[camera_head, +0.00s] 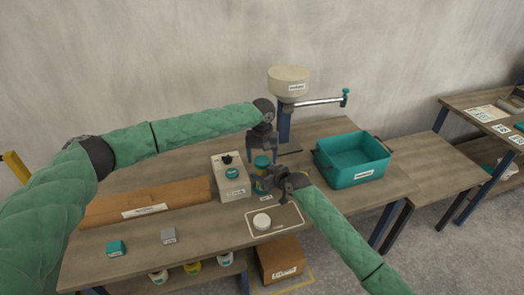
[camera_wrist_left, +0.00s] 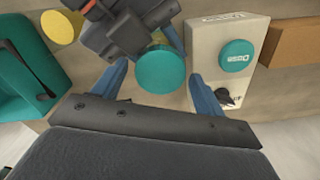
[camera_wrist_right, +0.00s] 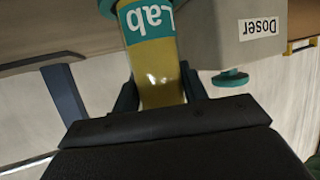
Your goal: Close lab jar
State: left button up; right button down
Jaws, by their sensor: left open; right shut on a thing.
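The lab jar (camera_wrist_right: 158,85), yellow with a teal "Lab" label, stands on the table beside the doser box. My right gripper (camera_head: 274,180) is shut on its body from the side. A round teal lid (camera_wrist_left: 160,68) shows at the jar's top, and in the head view (camera_head: 262,161). Whether it is fully seated I cannot tell. My left gripper (camera_head: 262,154) points down from above, open, with its two fingers on either side of the lid. In the left wrist view there is a gap between the fingers and the lid. The jar's base is hidden by my right gripper.
A grey doser box (camera_head: 229,177) is close on the left, a teal bin (camera_head: 369,176) on the right. A dispenser stand (camera_head: 285,125) is behind. A mat (camera_head: 290,216) with a white round piece (camera_head: 262,221) lies in front. A brown package (camera_head: 165,197) lies further left.

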pick_arm(q)
jog(key=shift+f, duration=0.35)
jog(key=c, duration=1)
jog(key=o, duration=1.1)
jog(key=shift+c, duration=0.2)
jog(key=shift+r, duration=0.1)
jog(key=shift+r, duration=2.2)
jog(key=o, duration=0.6)
jog(key=shift+c, duration=0.2)
